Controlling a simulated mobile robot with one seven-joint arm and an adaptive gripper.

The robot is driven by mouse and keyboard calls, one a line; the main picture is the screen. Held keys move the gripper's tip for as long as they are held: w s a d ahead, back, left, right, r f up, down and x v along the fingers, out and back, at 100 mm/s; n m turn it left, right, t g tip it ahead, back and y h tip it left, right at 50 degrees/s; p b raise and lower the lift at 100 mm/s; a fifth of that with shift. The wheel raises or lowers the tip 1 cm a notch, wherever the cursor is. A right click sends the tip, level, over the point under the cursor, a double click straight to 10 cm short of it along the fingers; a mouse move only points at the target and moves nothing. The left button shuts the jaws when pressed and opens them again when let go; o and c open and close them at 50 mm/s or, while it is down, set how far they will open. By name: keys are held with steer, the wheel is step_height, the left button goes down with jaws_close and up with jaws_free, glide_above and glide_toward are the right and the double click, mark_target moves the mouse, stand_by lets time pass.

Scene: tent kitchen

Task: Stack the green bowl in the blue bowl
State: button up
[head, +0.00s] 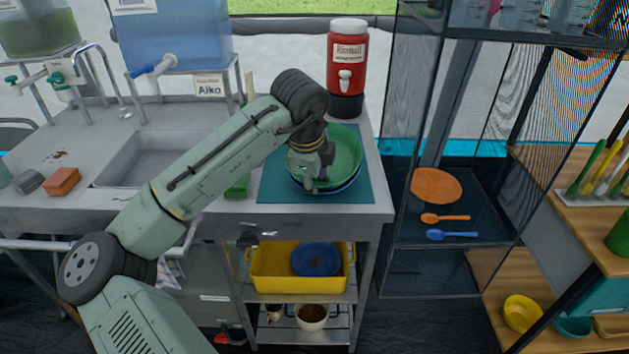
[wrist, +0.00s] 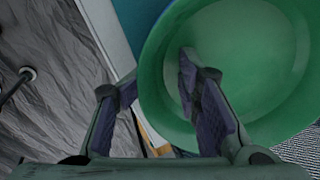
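The green bowl (head: 345,150) sits inside the blue bowl (head: 346,187) on a teal mat (head: 275,188) at the counter's right end. Only a thin blue rim shows below the green one. My gripper (head: 316,179) is at the green bowl's front-left edge and hides part of both bowls. In the wrist view, my gripper (wrist: 146,78) is open. One finger is over the inside of the green bowl (wrist: 240,60) and the other is outside its rim. The blue bowl cannot be made out there.
A red drink dispenser (head: 347,65) stands behind the bowls. A sink (head: 150,158) is to the left, and a green sponge (head: 238,187) lies beside the mat. A glass shelf (head: 455,205) stands right of the counter. A yellow bin (head: 275,275) is below.

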steer(key=shift+w+d+f, duration=0.1)
steer(key=shift+w+f, duration=0.05)
steer(key=shift+f, duration=0.25)
steer(key=shift+r, duration=0.25)
